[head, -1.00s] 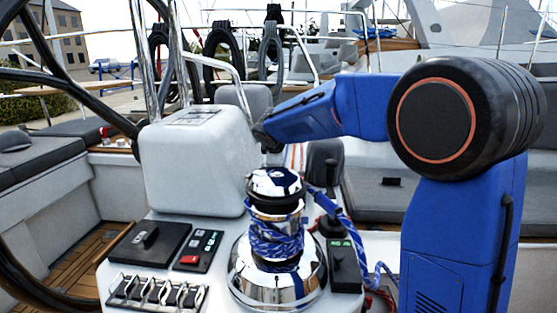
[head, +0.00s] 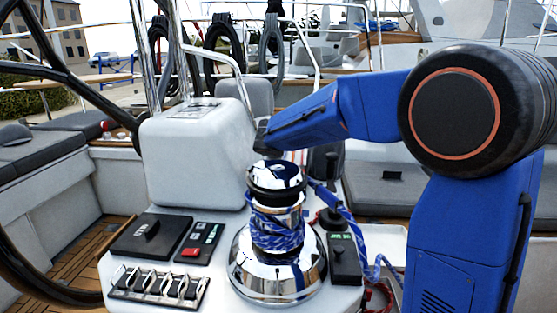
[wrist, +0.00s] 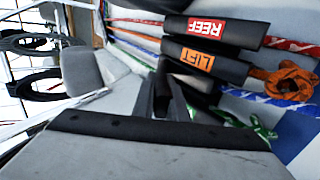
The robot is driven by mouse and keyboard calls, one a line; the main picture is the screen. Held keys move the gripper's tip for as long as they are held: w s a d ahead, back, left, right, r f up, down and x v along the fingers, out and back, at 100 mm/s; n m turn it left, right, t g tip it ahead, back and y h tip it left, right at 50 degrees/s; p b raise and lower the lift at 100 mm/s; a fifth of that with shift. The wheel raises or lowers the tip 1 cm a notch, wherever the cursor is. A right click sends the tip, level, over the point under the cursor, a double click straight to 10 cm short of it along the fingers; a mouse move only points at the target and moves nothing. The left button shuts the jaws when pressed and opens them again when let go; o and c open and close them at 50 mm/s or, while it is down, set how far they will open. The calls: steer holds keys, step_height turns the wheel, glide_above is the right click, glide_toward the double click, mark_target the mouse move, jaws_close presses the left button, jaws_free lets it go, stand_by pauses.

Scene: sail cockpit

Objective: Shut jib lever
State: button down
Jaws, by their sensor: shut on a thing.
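In the wrist view, my gripper (wrist: 168,98) is shut on a black lever (wrist: 202,92) beside the lever marked LIFT. The held lever's label is hidden, but its place in the row and the green line by it fit the jib lever. Much of it is covered by my fingers and the grey housing in front.
The REEF lever (wrist: 208,31) and LIFT lever (wrist: 205,62) lie close beside my gripper. An orange knotted line (wrist: 285,80) and a green line (wrist: 262,130) run nearby. A chrome winch (head: 277,262) with blue rope stands in front of the pod (head: 195,160).

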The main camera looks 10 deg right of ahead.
steer(key=c, duration=1.8)
jaws_free()
steer(key=shift+o, duration=0.2)
steer(key=v, duration=1.7)
steer(key=shift+s, duration=0.25)
